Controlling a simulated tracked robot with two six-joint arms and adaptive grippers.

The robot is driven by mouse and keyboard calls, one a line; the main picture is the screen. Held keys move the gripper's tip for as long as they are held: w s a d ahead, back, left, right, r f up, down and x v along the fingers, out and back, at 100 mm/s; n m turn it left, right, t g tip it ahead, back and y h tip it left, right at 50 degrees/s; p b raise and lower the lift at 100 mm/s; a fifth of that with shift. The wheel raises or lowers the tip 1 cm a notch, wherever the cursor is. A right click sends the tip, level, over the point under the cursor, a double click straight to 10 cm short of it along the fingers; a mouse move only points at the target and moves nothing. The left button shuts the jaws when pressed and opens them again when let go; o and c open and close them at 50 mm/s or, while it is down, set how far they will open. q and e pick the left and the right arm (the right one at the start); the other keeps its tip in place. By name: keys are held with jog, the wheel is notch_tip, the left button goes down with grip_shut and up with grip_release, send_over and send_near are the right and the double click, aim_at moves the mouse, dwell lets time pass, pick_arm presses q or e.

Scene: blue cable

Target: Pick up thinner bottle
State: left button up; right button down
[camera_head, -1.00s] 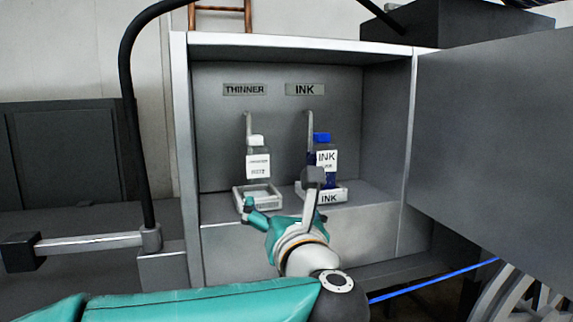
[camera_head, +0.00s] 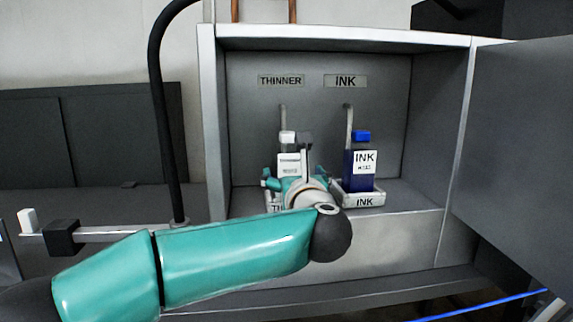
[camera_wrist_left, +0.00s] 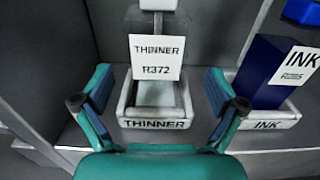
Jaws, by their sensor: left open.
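The thinner bottle (camera_head: 290,163) is clear with a white cap and a white label. It stands in a white tray marked THINNER inside the grey cabinet, under the THINNER sign. In the left wrist view the thinner bottle (camera_wrist_left: 156,57) is upright and centred ahead, between and beyond the fingers. My left gripper (camera_head: 283,182) is in front of it and hides part of the bottle and tray in the head view. In the left wrist view the gripper (camera_wrist_left: 156,100) is open, with its teal fingers spread and nothing between them. My right gripper is not in view.
The ink bottle (camera_head: 362,163), dark blue with a blue cap, stands close on the right in its own tray (camera_head: 362,201). The cabinet's open door (camera_head: 520,150) is at right. A black hose (camera_head: 162,120) rises at left.

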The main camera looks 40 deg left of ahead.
aim_at(288, 169)
pick_arm(q)
jog(key=p+x, duration=0.1)
jog(key=x, duration=0.2)
jog(key=p+x, duration=0.1)
jog(key=x, duration=0.1)
jog(key=shift+a+f+p, duration=0.3)
jog(key=shift+f+p, duration=0.05)
jog(key=shift+f, duration=0.05)
jog(key=c, duration=1.2)
jog(key=shift+c, duration=0.3)
jog(key=shift+r, duration=0.15)
